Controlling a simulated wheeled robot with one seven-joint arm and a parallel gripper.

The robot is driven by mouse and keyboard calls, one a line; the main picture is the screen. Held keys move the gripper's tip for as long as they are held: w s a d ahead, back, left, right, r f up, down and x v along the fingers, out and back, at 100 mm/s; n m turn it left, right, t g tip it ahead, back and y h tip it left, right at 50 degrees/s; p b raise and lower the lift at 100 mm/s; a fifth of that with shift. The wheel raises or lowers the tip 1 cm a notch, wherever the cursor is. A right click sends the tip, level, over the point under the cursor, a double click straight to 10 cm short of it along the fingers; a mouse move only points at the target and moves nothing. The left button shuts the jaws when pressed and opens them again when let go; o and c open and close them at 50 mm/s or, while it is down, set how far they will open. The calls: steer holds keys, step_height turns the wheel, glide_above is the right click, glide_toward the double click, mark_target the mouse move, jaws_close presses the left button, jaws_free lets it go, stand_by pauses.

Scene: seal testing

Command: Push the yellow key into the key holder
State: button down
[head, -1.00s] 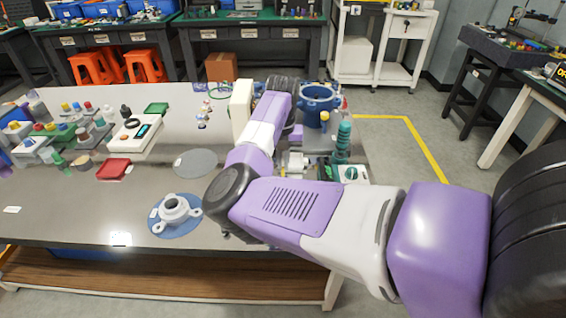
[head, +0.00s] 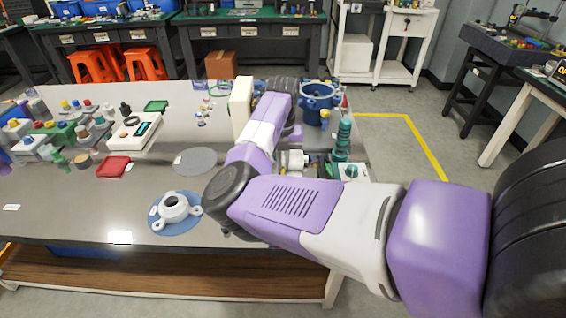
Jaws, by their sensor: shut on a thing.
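My arm reaches in from the right and folds over the workbench (head: 120,205). Its wrist hangs at the right part of the bench, and my gripper's fingers are hidden behind the arm. I cannot make out the yellow key in this view. I cannot pick out the key holder for certain either. A small white box with a teal knob (head: 351,171) sits just right of the arm, close to where the wrist comes down. A pale cylindrical part (head: 296,160) shows beside the arm there.
A ridged teal piece (head: 343,138) and a blue flanged housing (head: 318,100) stand right of the wrist. A cream upright block (head: 240,108) stands left of it. A white flanged part (head: 174,209) lies at the front. The front left bench is mostly clear.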

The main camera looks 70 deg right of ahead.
steer(key=shift+f, duration=0.45)
stand_by(0.3)
steer(key=c, duration=1.5)
jaws_free()
steer(key=shift+o, duration=0.2)
steer(key=shift+r, duration=0.1)
step_height(320, 180, up, 9)
steer(key=p, duration=0.6)
steer(key=shift+p, duration=0.35)
